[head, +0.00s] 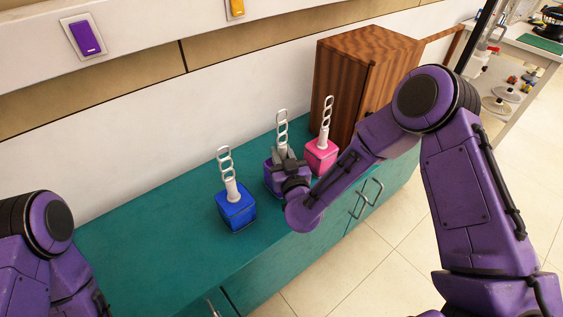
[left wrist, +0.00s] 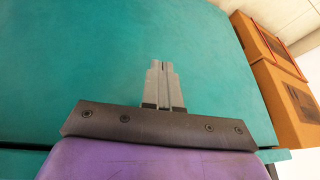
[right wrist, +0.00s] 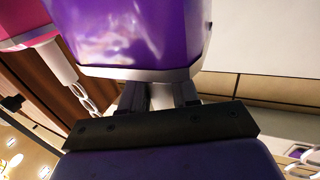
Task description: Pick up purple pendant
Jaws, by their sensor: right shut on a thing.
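The purple pendant (head: 270,182) has a cube body, a white stem and white chain links. It is in the middle of the row on the teal counter, partly hidden by my right gripper. My right gripper (head: 284,160) is shut on its stem, above the cube. In the right wrist view the purple cube (right wrist: 135,35) fills the top, with the fingers (right wrist: 160,95) at its pale rim. I cannot tell whether its base touches the counter. My left gripper (left wrist: 164,88) is shut and empty over a bare teal surface.
A blue pendant (head: 237,208) stands left of the purple one. A pink pendant (head: 321,156) stands close on its right, before a brown wooden cabinet (head: 340,85). The teal counter (head: 150,235) is clear at left. A purple switch (head: 86,38) is on the wall.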

